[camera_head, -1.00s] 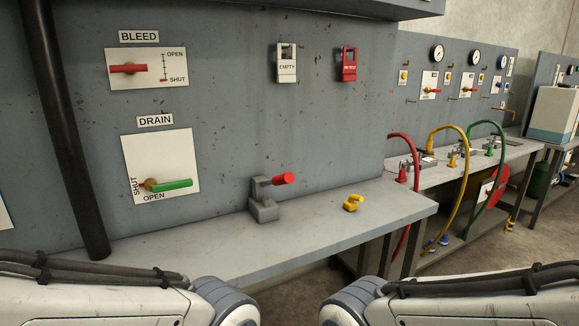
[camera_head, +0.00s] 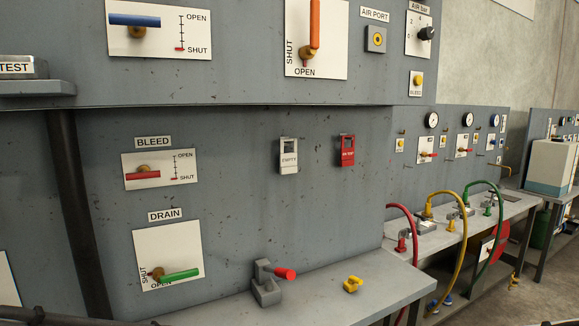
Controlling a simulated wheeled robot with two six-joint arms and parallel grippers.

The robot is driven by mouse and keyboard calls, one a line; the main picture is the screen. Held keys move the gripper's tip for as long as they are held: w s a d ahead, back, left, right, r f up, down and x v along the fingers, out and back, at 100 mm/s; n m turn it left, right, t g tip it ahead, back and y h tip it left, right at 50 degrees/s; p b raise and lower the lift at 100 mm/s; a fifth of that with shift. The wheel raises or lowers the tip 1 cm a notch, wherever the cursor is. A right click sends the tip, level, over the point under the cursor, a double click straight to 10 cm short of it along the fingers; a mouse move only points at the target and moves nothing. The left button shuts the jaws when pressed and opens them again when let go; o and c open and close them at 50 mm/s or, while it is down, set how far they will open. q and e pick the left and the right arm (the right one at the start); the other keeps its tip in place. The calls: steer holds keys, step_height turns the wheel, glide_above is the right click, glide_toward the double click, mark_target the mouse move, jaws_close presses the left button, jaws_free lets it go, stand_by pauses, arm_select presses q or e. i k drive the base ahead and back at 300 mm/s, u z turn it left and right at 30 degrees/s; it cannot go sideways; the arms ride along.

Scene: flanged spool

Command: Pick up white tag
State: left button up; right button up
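The white tag (camera_head: 289,157), marked EMPTY, hangs on the grey panel near the middle of the view. A red tag (camera_head: 347,151) hangs to its right at about the same height. Both tags have a slot at the top. Neither of my grippers is in view, and nothing touches the white tag.
A grey shelf (camera_head: 330,305) runs below the tags, with a grey clamp with a red handle (camera_head: 268,286) and a yellow piece (camera_head: 353,284) on it. The BLEED lever (camera_head: 143,175) and DRAIN lever (camera_head: 181,274) stick out at left. An upper panel (camera_head: 250,75) overhangs above.

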mark_target(288, 161)
steer(key=z, duration=1.65)
steer(key=i, duration=2.55)
steer(key=u, duration=2.65)
